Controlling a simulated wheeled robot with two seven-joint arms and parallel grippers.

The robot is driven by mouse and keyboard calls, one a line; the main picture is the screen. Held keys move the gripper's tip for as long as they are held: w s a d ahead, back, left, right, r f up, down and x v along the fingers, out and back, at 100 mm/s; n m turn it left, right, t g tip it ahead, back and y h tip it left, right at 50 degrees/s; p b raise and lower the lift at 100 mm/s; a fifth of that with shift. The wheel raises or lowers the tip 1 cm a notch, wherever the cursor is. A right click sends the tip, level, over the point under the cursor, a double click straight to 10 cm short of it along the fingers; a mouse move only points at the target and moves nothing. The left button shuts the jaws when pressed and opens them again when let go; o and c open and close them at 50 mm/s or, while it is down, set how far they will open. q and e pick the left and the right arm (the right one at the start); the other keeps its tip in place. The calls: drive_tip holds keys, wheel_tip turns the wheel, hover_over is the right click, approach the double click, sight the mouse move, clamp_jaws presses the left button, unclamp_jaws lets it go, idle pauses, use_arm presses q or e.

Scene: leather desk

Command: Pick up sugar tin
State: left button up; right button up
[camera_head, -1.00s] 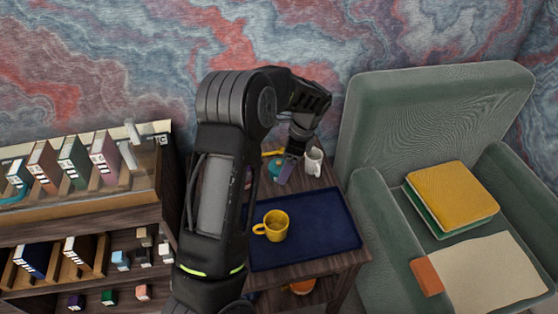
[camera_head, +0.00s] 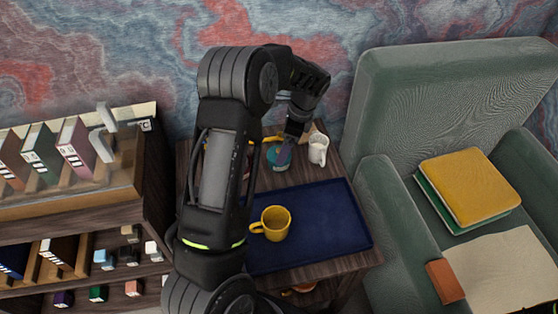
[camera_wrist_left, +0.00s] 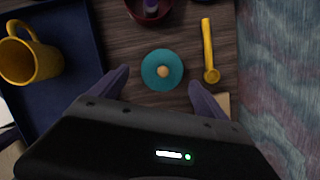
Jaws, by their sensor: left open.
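The sugar tin appears to be the teal round thing with a small light knob on its lid. It stands on the wooden side table, partly behind my gripper in the head view (camera_head: 273,156), and shows whole from above in the left wrist view (camera_wrist_left: 153,78). My left gripper (camera_head: 285,151) is open over the tin. In the left wrist view its two fingers (camera_wrist_left: 158,77) lie on either side of the tin, with gaps between them and the lid. Nothing is held. My right gripper is not in view.
A white mug (camera_head: 318,148) stands close right of the tin. A yellow spoon-like thing (camera_wrist_left: 208,50) and a dark red bowl (camera_wrist_left: 133,12) lie nearby. A yellow mug (camera_head: 276,222) stands on the blue tray (camera_head: 325,225). A patterned wall is behind; a green armchair (camera_head: 400,110) is right.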

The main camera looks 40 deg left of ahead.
use_arm(q)
drive_tip(key=shift+s+a+f, duration=0.1)
drive_tip(key=shift+a+f, duration=0.05)
drive_tip(key=shift+f, duration=0.45)
drive_tip(key=shift+x, duration=2.6)
drive_tip(key=shift+a, duration=0.1)
drive_tip(key=shift+c, duration=0.3)
drive_tip(key=c, duration=1.2)
wheel_tip(320, 180, up, 10)
